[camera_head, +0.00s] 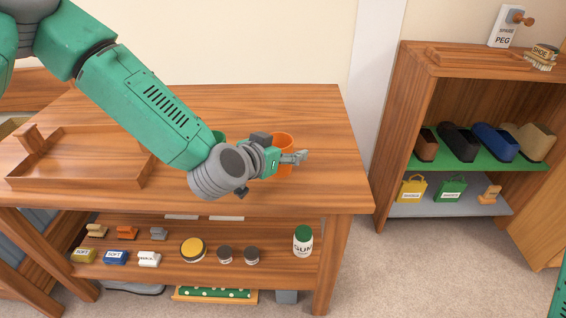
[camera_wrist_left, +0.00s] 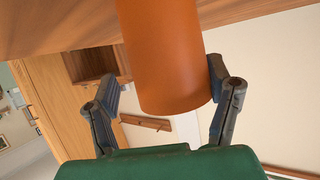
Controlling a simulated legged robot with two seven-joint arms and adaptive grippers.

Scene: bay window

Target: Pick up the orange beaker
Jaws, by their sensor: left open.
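The orange beaker (camera_head: 284,140) stands on the wooden table top near its right end, partly hidden behind my left gripper (camera_head: 297,158). In the left wrist view the orange beaker (camera_wrist_left: 165,60) is large and lies between the two fingers of the left gripper (camera_wrist_left: 165,92). The fingers are spread, one on each side of it. The right finger is very close to the beaker; I cannot tell whether it touches. There is a gap on the left side. My right gripper is not in view.
A green item (camera_head: 217,135) shows just behind my left arm. A wooden tray (camera_head: 80,183) sits at the table's left. The lower shelf (camera_head: 270,266) holds brushes, tins and a green-capped bottle (camera_head: 303,240). A shoe cabinet (camera_head: 480,75) stands to the right. The table's right end is clear.

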